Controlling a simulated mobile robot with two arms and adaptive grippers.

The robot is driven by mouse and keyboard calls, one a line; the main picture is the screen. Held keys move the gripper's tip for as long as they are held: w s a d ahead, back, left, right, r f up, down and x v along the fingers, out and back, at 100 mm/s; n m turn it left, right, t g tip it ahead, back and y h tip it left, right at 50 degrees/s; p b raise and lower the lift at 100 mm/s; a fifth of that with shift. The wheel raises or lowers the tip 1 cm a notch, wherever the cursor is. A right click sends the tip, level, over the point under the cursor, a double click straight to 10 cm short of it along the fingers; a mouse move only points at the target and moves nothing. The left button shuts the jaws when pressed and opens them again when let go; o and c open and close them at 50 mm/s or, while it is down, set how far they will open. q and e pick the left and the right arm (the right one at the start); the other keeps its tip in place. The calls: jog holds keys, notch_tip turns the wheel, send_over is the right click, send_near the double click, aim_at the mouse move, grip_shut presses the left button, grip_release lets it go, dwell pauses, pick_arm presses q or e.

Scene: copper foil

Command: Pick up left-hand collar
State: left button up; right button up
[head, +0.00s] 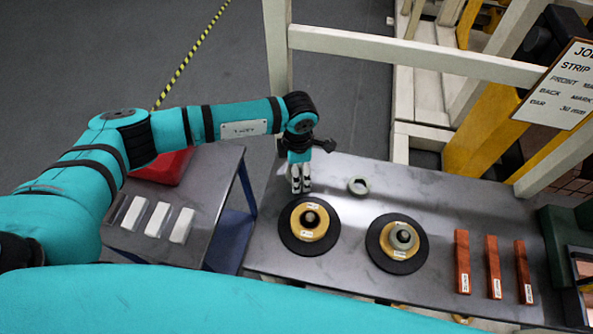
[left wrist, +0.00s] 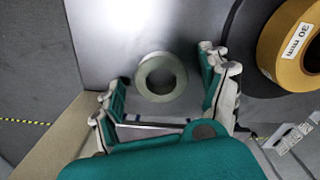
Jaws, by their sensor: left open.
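A loose grey collar (head: 359,186) lies flat on the grey metal table (head: 440,190), behind the two round black discs. My left gripper (head: 301,188) points down over the table, just left of the loose collar and behind the left-hand reel. In the left wrist view its fingers are spread and empty, and the loose collar (left wrist: 148,83) appears between them, below. I cannot tell the exact height gap. My right gripper is not in view.
The left-hand yellow reel (head: 300,231) on its black disc has a dark post; its label shows "30 mm" in the wrist view (left wrist: 281,45). A white frame beam (head: 420,55) crosses behind. A side table holds white blocks (head: 157,219).

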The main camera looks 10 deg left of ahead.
pick_arm(q)
jog(key=shift+c, duration=0.2)
jog(key=shift+r, duration=0.1)
jog(key=c, duration=1.4)
